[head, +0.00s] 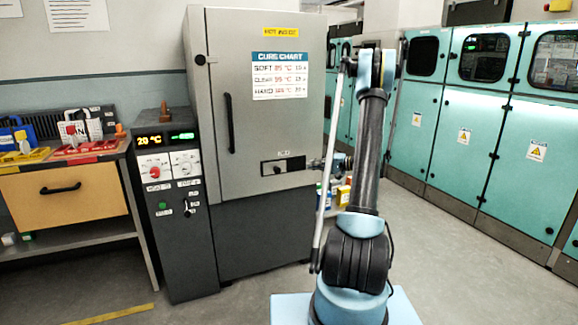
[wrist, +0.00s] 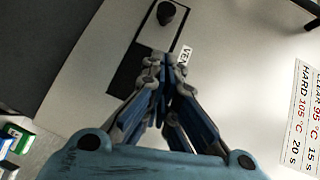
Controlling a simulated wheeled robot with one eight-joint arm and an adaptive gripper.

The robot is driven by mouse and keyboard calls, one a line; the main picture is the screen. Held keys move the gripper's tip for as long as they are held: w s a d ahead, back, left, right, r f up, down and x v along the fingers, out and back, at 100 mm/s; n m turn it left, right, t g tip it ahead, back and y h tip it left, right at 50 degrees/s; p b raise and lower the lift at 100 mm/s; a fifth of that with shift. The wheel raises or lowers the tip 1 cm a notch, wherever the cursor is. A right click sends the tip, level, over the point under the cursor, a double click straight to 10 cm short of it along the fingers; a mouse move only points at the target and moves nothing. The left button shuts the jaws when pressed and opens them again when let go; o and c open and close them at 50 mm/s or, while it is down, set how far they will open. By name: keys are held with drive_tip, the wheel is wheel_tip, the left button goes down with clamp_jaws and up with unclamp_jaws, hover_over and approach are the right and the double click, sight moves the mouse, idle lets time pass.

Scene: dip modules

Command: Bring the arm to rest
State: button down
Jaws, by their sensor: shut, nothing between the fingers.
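My gripper (head: 316,163) is in front of the lower right of the grey oven's door in the head view, beside a small black-and-steel panel (head: 283,166). In the wrist view my gripper (wrist: 166,68) has its fingers together with nothing visible between them. The fingertips overlap the panel (wrist: 128,70) and sit close to a small label that is partly covered. A dark knob (wrist: 166,14) shows beyond the fingertips. I cannot tell whether the fingertips touch the panel. My arm stands bent, with its elbow high.
The grey oven (head: 265,105) has a shut door with a black handle (head: 229,122) and a cure chart (head: 279,76). A control box (head: 170,210) and a workbench (head: 70,195) stand left. Teal cabinets (head: 465,120) line the right. Open floor lies between.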

drive_tip(key=s+a+r+n+g+h, duration=0.1)
drive_tip(key=s+a+r+h, duration=0.15)
drive_tip(key=s, duration=0.55)
drive_tip(key=s+a+r+g+h, duration=0.2)
drive_tip(key=s+a, duration=0.1)
drive_tip(key=s, duration=0.4)
drive_tip(key=s+a+r+n+g+h, duration=0.1)
drive_tip(key=s+a+r+h, duration=0.15)
drive_tip(key=s, duration=0.55)
drive_tip(key=s+d+f+h, duration=0.2)
drive_tip(key=s, duration=0.7)
drive_tip(key=s+d+f+n+h, duration=0.1)
drive_tip(key=s+d+f+h, duration=0.1)
drive_tip(key=s, duration=0.7)
drive_tip(key=s+d+f+n+g+h, duration=0.1)
drive_tip(key=s+d+f+h, duration=0.2)
drive_tip(key=s, duration=0.6)
drive_tip(key=shift+f, duration=0.7)
drive_tip(key=shift+w+a+f, duration=0.1)
drive_tip(key=shift+w+f, duration=0.1)
drive_tip(key=shift+w, duration=0.15)
